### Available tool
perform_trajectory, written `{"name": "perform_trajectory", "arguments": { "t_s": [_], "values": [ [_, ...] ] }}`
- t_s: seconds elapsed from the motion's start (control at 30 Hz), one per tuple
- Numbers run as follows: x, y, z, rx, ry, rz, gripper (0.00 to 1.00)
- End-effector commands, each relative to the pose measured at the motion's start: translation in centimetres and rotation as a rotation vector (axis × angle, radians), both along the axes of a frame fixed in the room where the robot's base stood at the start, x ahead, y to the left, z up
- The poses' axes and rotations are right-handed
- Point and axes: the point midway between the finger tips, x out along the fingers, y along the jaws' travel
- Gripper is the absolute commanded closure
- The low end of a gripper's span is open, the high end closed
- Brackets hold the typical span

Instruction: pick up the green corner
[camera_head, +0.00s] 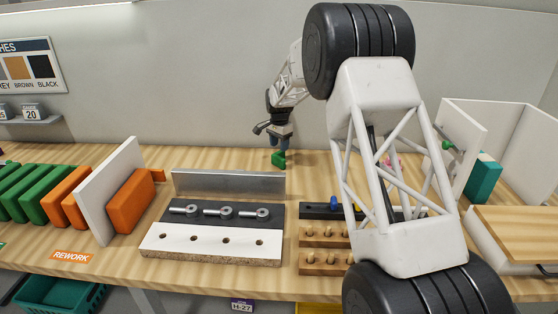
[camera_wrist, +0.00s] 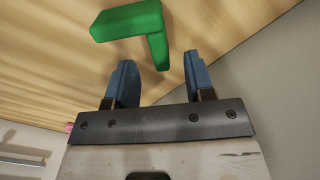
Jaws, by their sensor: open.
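The green corner (camera_wrist: 130,22) is an L-shaped piece on the wooden table in the wrist view. One of its legs extends toward the space between my fingertips. My gripper (camera_wrist: 160,75) is open, with its two blue fingers apart and the green leg's end close to the gap between them. In the head view, the green corner (camera_head: 278,158) shows at the back of the table, just under my gripper (camera_head: 277,146). I cannot tell whether any finger touches it.
Orange and green blocks line the left, with a white divider (camera_head: 108,190). A teal block (camera_head: 483,178) is at the right. The back wall is close.

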Motion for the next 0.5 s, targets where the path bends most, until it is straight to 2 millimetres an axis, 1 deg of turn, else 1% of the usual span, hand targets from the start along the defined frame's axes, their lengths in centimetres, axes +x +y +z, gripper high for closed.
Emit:
{"name": "perform_trajectory", "arguments": {
  "t_s": [0.1, 0.37, 0.5],
  "values": [
    [0.01, 0.0, -0.33, 0.0, -0.001, 0.0, 0.51],
    [-0.01, -0.01, -0.35, 0.001, -0.001, 0.0, 0.51],
    [-0.02, -0.02, -0.86, 0.0, 0.0, 0.0, 0.51]
  ]
}}
